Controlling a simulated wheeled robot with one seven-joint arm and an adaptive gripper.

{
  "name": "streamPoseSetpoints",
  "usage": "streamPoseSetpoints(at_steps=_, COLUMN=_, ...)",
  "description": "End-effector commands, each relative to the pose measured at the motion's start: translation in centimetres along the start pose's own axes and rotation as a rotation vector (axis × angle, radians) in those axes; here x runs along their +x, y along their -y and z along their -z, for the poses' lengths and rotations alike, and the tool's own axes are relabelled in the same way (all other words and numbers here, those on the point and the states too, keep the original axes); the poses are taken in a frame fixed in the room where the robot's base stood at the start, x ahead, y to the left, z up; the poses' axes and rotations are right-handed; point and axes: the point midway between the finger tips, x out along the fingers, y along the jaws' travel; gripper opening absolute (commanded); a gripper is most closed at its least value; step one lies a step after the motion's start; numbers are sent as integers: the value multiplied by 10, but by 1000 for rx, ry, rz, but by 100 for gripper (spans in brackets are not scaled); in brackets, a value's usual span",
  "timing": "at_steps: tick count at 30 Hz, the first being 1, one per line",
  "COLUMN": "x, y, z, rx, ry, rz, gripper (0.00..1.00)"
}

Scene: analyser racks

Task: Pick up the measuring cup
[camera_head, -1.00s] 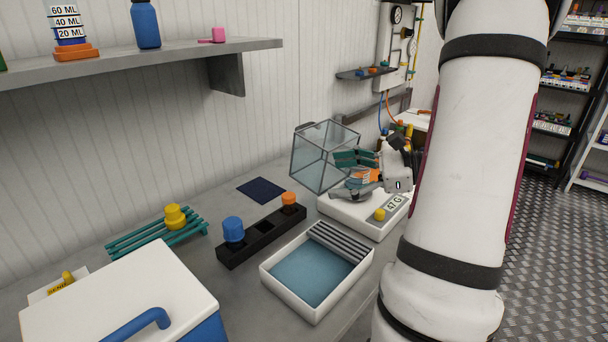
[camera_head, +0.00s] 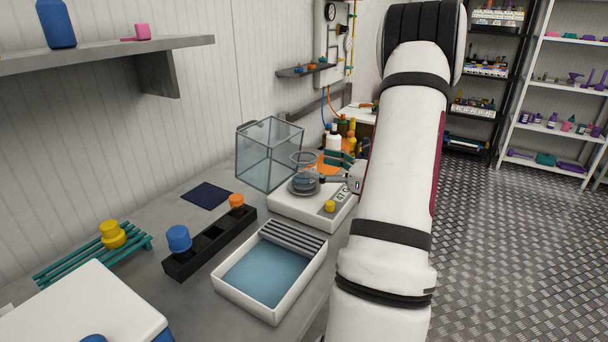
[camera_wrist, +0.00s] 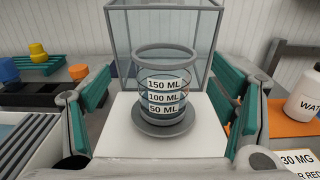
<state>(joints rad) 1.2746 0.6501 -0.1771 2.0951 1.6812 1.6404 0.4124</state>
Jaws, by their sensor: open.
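The clear measuring cup (camera_head: 303,173), marked 150, 100 and 50 ML, stands upright on the round pan of the white scale (camera_head: 285,205). In the wrist view the cup (camera_wrist: 163,82) is centred between the green-padded fingers of my gripper (camera_wrist: 162,92). My gripper (camera_head: 338,170) is open, with one finger on each side in that view and a visible gap to the cup. In the head view it lies just right of the cup, partly hidden by my arm.
An open glass box (camera_head: 268,155) stands right behind the scale. A white tray (camera_head: 270,308) and a black block (camera_head: 180,268) with blue and orange pieces lie nearer. Bottles (camera_head: 333,139) stand behind my gripper; a white bottle (camera_wrist: 304,97) is at right in the wrist view.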

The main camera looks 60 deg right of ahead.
Motion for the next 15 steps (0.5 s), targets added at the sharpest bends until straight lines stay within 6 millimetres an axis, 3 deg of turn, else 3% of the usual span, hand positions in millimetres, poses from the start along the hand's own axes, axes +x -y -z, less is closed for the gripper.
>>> streamPoseSetpoints(at_steps=7, x=15, y=2, z=-1, rx=-2, ry=0, rz=-3, gripper=78)
streamPoseSetpoints(at_steps=15, x=51, y=5, z=-2, rx=0, ry=0, rz=-2, gripper=78)
